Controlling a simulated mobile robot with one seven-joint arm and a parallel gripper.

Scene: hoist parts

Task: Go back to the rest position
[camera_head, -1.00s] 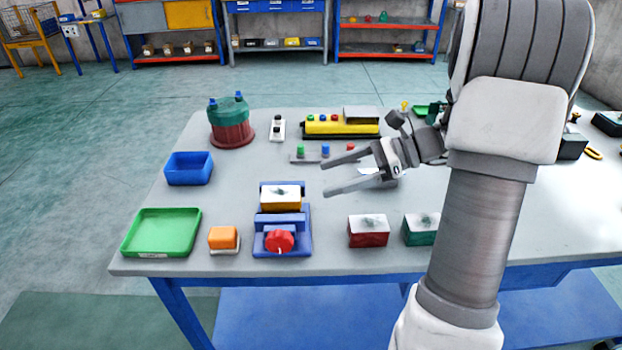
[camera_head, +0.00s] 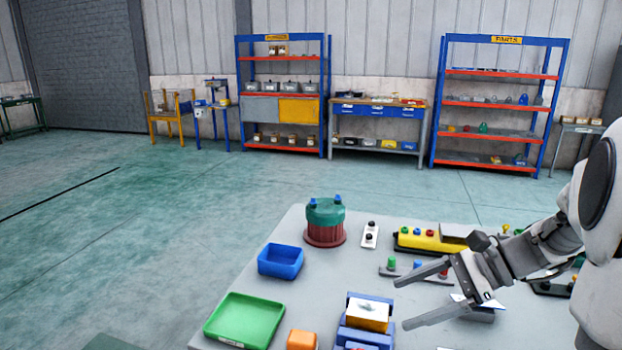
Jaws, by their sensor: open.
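My gripper (camera_head: 415,300) is open, its two fingers spread and pointing left, with nothing between them. It is above the right part of the grey table (camera_head: 285,232), to the right of the blue fixture (camera_head: 362,338) that holds a yellow block with a silver top (camera_head: 367,313). My arm comes in from the right edge and hides part of the table there.
On the table are a green tray (camera_head: 245,320), a blue bin (camera_head: 281,261), an orange block (camera_head: 302,340), a green-and-red drum (camera_head: 325,222) and a yellow button box (camera_head: 430,238). Shelves (camera_head: 283,95) and a workbench (camera_head: 378,112) line the back wall. The floor at left is clear.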

